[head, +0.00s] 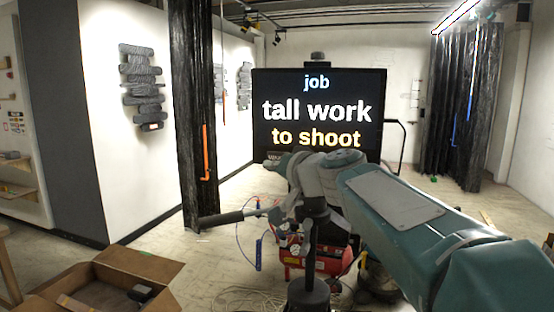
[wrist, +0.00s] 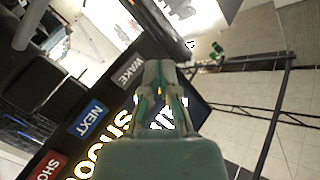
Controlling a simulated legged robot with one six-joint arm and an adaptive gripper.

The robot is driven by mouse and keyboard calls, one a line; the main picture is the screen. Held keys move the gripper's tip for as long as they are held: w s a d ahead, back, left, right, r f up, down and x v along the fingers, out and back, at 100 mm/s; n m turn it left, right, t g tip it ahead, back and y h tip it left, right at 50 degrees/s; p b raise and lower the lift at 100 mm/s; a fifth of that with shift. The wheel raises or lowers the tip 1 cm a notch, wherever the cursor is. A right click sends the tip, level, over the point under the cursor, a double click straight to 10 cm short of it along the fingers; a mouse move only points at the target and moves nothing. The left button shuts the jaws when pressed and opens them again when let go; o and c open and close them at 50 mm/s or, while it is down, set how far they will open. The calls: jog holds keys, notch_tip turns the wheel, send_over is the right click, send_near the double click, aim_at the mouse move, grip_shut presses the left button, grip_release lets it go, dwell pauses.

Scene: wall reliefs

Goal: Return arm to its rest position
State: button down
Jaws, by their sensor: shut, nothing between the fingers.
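My gripper (wrist: 159,68) shows in the middle of the wrist view. Its two fingers are closed together, with nothing held between them. The lit screen is behind it there, tilted in the picture. In the head view my teal and grey arm (head: 395,200) reaches from the lower right toward the middle, stretched out in front of the screen (head: 318,95). The far end of the arm overlaps the screen's lower edge. The fingertips are hard to make out in the head view, and I cannot tell how far they are from the screen.
An open cardboard box (head: 140,265) stands at the lower left. A dark wrapped pillar (head: 192,120) stands left of the screen. A red machine (head: 305,270) with cables sits below the arm. Grey reliefs (head: 142,88) hang on the left wall.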

jog(key=s+d+f+g+h, duration=0.2)
jog(key=s+d+f, duration=0.2)
jog(key=s+f, duration=0.5)
jog(key=s+d+f+g+h, duration=0.3)
jog(key=s+f, duration=0.6)
jog(key=s, duration=0.3)
jog(key=s+d+f+n+g+h, duration=0.1)
jog(key=s+d+f+g+h, duration=0.2)
jog(key=s+f, duration=0.6)
jog(key=shift+s+d+f, duration=0.4)
jog(key=shift+s+d, duration=0.45)
jog(key=shift+d, duration=0.15)
